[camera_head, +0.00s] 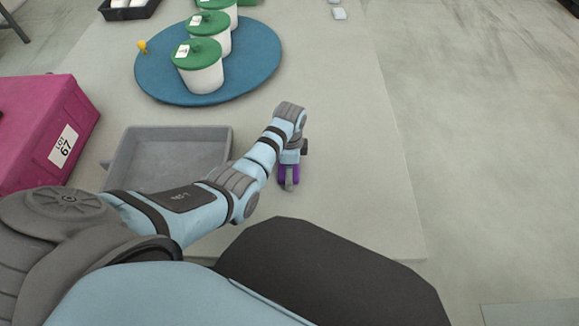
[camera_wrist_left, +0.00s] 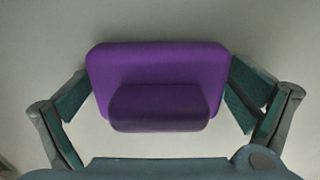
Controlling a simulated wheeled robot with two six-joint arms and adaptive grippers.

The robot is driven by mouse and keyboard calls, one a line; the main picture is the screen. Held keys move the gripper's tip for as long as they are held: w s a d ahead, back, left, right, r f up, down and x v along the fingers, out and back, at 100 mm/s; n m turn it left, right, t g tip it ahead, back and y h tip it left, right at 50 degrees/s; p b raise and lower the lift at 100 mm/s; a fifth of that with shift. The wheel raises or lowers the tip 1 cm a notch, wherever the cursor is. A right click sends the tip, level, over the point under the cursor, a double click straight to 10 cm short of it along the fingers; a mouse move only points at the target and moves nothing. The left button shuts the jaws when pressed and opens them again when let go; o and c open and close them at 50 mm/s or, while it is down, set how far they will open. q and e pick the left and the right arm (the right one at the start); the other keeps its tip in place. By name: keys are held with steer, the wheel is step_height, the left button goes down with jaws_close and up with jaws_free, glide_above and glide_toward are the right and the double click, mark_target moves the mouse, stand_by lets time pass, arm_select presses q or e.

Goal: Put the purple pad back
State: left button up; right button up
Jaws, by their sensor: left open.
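The purple pad (camera_wrist_left: 157,62) has a wide block with a smaller raised grip on its near side. It lies on the grey table (camera_head: 345,190), and only small purple parts (camera_head: 282,174) show beneath my gripper in the head view. My left gripper (camera_head: 290,181) is directly over the pad. In the left wrist view, the fingers of my left gripper (camera_wrist_left: 158,88) are open, one at each side of the pad. The right finger looks very close to it; contact cannot be told. My right gripper is out of view.
A grey tray (camera_head: 219,136), empty where visible, is left of the gripper, partly behind my arm. A magenta box (camera_head: 85,120) labelled LOT 67 stands farther left. A blue round mat (camera_head: 255,60) holds several green-lidded white tubs (camera_head: 202,78) and a yellow peg (camera_head: 142,46). The table right of the gripper is clear.

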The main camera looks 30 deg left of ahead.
arm_select(q)
step_height(320, 180, up, 12)
steer(key=p, duration=0.6)
steer(key=shift+s+r, duration=0.1)
steer(key=shift+r, duration=0.5)
